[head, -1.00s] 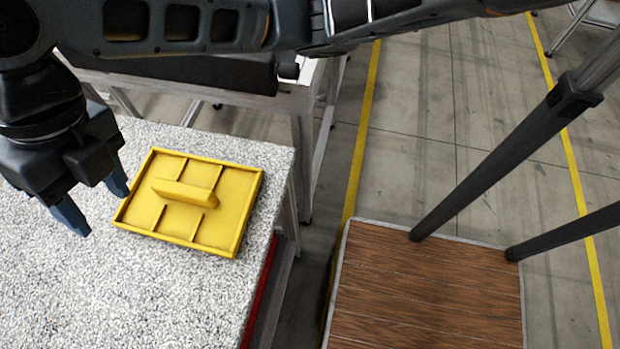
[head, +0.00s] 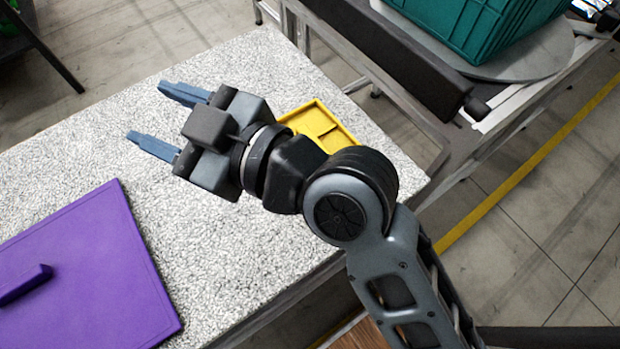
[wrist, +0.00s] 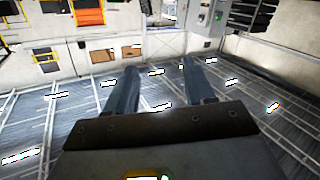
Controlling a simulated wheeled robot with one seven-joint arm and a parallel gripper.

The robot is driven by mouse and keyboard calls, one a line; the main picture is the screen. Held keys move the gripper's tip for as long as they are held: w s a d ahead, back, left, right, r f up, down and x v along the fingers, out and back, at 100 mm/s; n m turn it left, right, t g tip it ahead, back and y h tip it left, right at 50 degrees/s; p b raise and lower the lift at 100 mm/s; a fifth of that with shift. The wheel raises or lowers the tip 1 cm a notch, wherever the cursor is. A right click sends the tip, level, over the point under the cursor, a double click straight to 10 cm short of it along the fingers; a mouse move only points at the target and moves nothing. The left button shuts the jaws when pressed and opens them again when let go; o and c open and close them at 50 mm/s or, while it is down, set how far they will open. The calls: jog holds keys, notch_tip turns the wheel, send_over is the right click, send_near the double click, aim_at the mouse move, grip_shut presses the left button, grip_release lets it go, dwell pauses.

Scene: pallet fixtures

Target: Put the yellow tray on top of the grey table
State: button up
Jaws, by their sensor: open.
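The yellow tray (head: 337,136) lies on the speckled light grey table top (head: 235,265) near its right end in the head view. My wrist and arm hide most of it, including its handle. My gripper (head: 149,114) is open and empty. Its two blue fingers point left, away from the tray, and appear raised above the table. In the wrist view my gripper (wrist: 160,68) is open with nothing between the fingers. Neither the tray nor the table shows in that view.
A purple tray (head: 85,275) with a handle lies on the same table at the left. A teal crate (head: 485,25) stands on a round grey plate (head: 535,60) on a bench at the top right. The table's middle is clear.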

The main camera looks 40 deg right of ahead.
jog(key=s+d+f+m+h, duration=0.4)
jog(key=s+d+f, duration=0.25)
jog(key=s, duration=0.35)
jog(key=s+d+f+m+h, duration=0.45)
jog(key=s+d, duration=0.35)
jog(key=s, duration=0.3)
jog(key=s+d+r, duration=0.1)
jog(key=s+d, duration=0.4)
jog(key=s, duration=0.2)
jog(key=shift+s+r, duration=0.25)
jog(key=shift+s, duration=0.15)
